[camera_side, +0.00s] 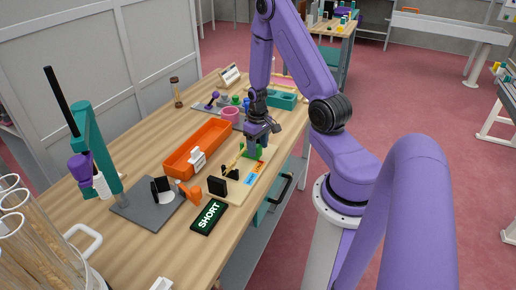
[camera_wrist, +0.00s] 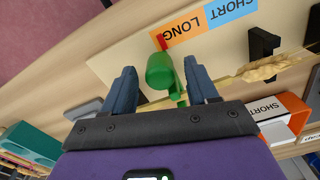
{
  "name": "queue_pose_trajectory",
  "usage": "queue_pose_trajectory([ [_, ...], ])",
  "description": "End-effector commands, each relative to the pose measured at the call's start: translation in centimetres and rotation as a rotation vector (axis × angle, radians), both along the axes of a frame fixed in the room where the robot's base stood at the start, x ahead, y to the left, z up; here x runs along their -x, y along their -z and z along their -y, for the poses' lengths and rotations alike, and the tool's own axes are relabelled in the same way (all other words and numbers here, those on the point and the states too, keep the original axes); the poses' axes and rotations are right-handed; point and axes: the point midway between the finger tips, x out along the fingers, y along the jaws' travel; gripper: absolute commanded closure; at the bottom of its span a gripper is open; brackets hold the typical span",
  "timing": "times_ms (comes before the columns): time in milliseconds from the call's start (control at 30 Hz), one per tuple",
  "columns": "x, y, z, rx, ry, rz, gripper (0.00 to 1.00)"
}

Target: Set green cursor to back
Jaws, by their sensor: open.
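The green cursor (camera_wrist: 160,72) stands on a pale board (camera_wrist: 120,55) and has a red tip by the orange LONG label (camera_wrist: 185,30). A blue SHORT label (camera_wrist: 232,8) lies beside it. My gripper (camera_wrist: 163,88) is open, with its two blue-grey fingers on either side of the cursor and gaps showing. In the side view, my gripper (camera_side: 258,142) is low over the board's far end, and green (camera_side: 247,152) shows below it. A wheat ear (camera_wrist: 268,70) lies along the board to the right of the fingers in the wrist view. The cursor's base is partly hidden.
An orange tray (camera_side: 190,160) with a white label stands left of the board. A black SHORT display (camera_side: 209,217) lies near the table's edge. A black block (camera_side: 217,186) stands on the board's near end. A pink cup (camera_side: 231,113) and teal box (camera_side: 283,99) are behind.

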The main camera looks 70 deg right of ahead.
Motion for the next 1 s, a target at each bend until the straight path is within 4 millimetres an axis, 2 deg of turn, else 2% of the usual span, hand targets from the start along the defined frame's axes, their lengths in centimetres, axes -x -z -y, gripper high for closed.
queue_pose_trajectory([
  [200,0.0,1.1,0.0,0.0,0.0,0.0,0.42],
  [500,0.0,1.2,0.0,0.0,0.0,0.0,0.42],
  [533,0.0,1.2,0.0,0.0,0.0,0.0,0.48],
  [600,0.0,1.2,0.0,0.0,0.0,0.0,0.71],
  [700,0.0,1.2,0.0,0.0,0.0,0.0,1.0],
  [833,0.0,1.2,0.2,0.0,0.001,0.0,1.0],
  [1000,0.0,1.2,2.7,0.001,0.006,0.002,1.0],
])
